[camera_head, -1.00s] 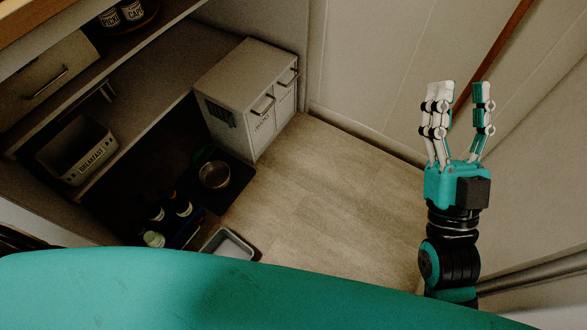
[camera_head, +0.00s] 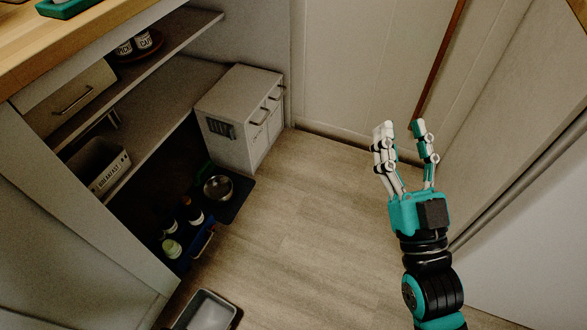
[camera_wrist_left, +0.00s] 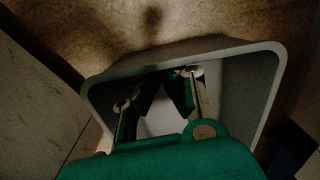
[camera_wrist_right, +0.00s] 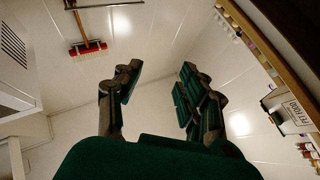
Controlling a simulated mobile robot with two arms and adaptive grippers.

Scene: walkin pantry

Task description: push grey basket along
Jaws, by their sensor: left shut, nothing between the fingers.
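The grey basket (camera_head: 208,314) is on the wooden floor at the bottom of the head view, partly cut off by the picture edge. In the left wrist view the basket (camera_wrist_left: 245,88) shows as a wide grey rim with its open mouth toward the camera. My left gripper (camera_wrist_left: 165,85) is shut and empty, its fingers reaching into the basket's mouth; whether they touch a wall I cannot tell. The left gripper does not show in the head view. My right gripper (camera_head: 403,126) is open and empty, raised at the right, away from the basket.
A blue caddy with bottles (camera_head: 203,243) and a metal bowl (camera_head: 217,188) stand on the floor below the shelf. A grey cabinet box (camera_head: 232,115) stands behind them. The wooden floor (camera_head: 290,220) at the centre is clear.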

